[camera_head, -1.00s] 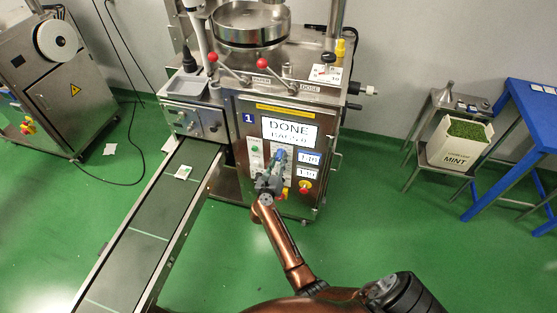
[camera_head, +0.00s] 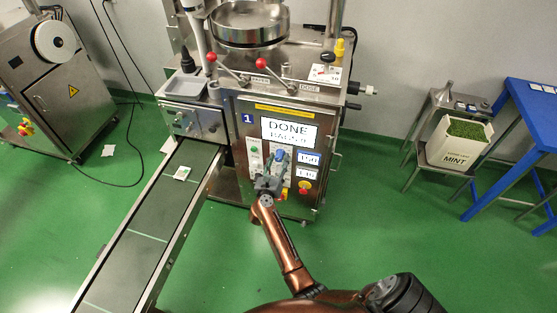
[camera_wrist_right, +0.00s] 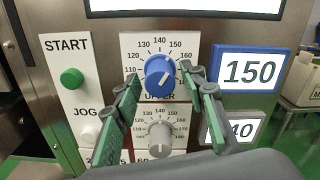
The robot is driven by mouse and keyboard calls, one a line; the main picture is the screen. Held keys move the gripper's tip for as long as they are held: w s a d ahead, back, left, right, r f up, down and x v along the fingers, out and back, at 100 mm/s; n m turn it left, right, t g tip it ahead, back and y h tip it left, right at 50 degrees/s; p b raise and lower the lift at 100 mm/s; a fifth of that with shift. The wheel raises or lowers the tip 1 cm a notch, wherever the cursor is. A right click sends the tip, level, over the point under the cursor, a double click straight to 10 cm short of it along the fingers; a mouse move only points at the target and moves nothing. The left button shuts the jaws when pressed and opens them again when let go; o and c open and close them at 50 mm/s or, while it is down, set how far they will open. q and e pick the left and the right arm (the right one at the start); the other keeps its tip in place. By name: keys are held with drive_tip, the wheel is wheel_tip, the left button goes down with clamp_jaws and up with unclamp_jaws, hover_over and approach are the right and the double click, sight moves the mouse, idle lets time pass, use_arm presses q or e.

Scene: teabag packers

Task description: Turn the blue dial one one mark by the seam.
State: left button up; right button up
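The blue dial (camera_wrist_right: 160,76) is on the front panel of the steel machine (camera_head: 232,185), and its white pointer points up and right, near the 150 mark. The blue-framed display (camera_wrist_right: 249,71) beside it reads 150. My right gripper (camera_wrist_right: 163,77) has its green-lined fingers on either side of the dial, apart, with what looks like a small gap at the left. It also shows in the head view (camera_head: 270,180), in front of the panel, hiding most of the dials. My left gripper is not in view.
A grey dial (camera_wrist_right: 159,135) sits just below, between the fingers, with a grey display (camera_wrist_right: 232,128) partly hidden by a finger. A green START button (camera_wrist_right: 72,78) and a JOG button (camera_wrist_right: 90,134) are to the left. A conveyor (camera_head: 150,215) runs along the machine's left.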

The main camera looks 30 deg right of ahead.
sight(281, 137)
drive_tip(key=shift+r, duration=0.25)
wheel_tip(281, 137, up, 10)
drive_tip(key=shift+f, duration=0.25)
idle(0.6)
